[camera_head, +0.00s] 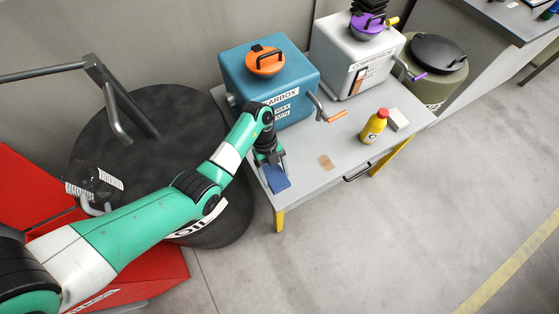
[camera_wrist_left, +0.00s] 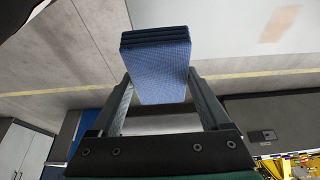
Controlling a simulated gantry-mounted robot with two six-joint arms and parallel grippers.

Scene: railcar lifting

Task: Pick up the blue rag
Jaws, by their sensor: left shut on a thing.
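The blue rag (camera_head: 276,179) is a folded, layered block at the front left corner of the grey table. My left gripper (camera_head: 272,168) reaches down to it from above. In the left wrist view the rag (camera_wrist_left: 158,65) sits between the two fingers of my left gripper (camera_wrist_left: 160,90), which are shut on it. I cannot tell whether the rag still touches the table. My right gripper is in neither view.
On the table (camera_head: 318,178) stand a blue gearbox (camera_head: 268,85), a white compressor (camera_head: 352,57), a yellow bottle (camera_head: 373,127) with a red cap and a small white block (camera_head: 398,120). A dark oil drum (camera_head: 150,120) stands left of the table. The table's front middle is mostly clear.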

